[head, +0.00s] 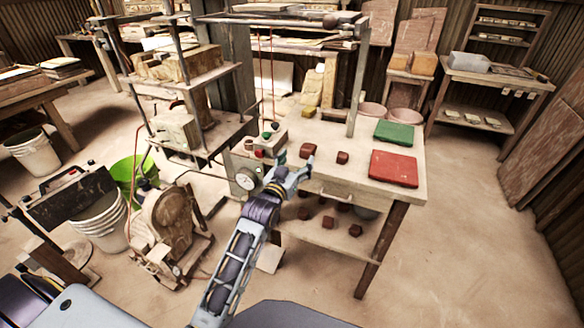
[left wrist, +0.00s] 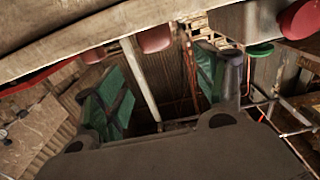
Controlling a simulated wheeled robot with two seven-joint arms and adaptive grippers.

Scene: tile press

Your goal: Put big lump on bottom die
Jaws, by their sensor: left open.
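The big lump (head: 307,151), a reddish-brown block, sits on the table near its left end, beside the control box. It also shows upside down in the left wrist view (left wrist: 155,40), between the open fingers and beyond them. A smaller lump (head: 342,157) lies to its right. My left gripper (head: 294,174) is open and empty, just in front of the big lump at the table's front edge; contact cannot be told. The bottom die (head: 174,131) is the pale block on the lower plate of the press, left of the table. My right gripper is out of view.
The control box (head: 268,142) with coloured buttons stands between press and lump. A red board (head: 394,168) and a green board (head: 394,132) lie on the table's right. Several lumps rest on the lower shelf (head: 335,242). The upper die (head: 178,63) hangs above the bottom die.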

